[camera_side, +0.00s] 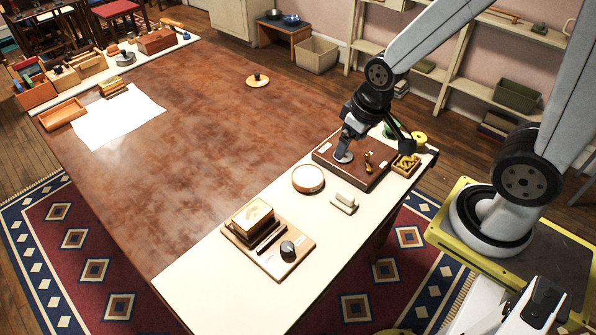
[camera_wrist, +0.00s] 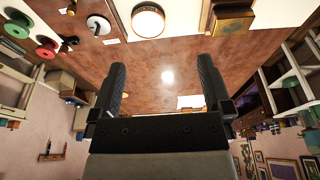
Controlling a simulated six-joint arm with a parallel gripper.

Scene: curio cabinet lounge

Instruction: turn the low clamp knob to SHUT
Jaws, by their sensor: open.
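A dark round knob (camera_side: 288,250) stands on a tan board (camera_side: 268,262) near the table's front in the side view. A box with a yellow top (camera_side: 253,217) sits beside it on the board. A brown board (camera_side: 325,156) farther back carries a pale grey disc (camera_side: 343,157) and a brass fitting (camera_side: 369,163); the disc also shows in the wrist view (camera_wrist: 98,24). I cannot read any markings or tell which part is the clamp knob. My gripper (camera_wrist: 160,65) is open, with nothing between its fingers. In the side view its end is above or beside the grey disc.
A round wood-rimmed dish (camera_side: 308,178) and a small pale block (camera_side: 344,203) lie between the two boards. A small wooden box (camera_side: 405,165) and a yellow spool (camera_side: 419,138) are at the right end. The brown middle of the table (camera_side: 220,125) is mostly clear.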

